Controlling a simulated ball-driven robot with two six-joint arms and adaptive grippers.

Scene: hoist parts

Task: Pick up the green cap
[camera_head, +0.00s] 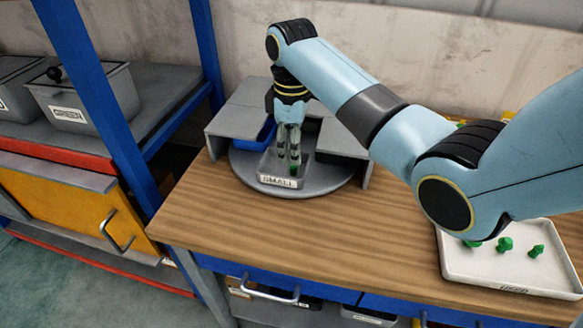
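My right gripper (288,158) points down into the grey bin labelled SMALL (277,182). Its two fingers are close together, and I cannot tell whether they are shut. A small green piece (294,170) shows at the fingertips, low in the bin; I cannot tell whether it is held or lies on the bin floor. Several green pieces, among them one in the middle (504,244) and one at the right (536,251), lie on the white tray (462,272) at the right. My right arm hides part of this tray. My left gripper is not in view.
The SMALL bin stands on a round grey turntable (327,184) with a blue bin (265,133) and grey covers around it. The wooden tabletop (340,225) is clear in front. A blue-post shelf with a lidded grey box (85,100) stands at the left.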

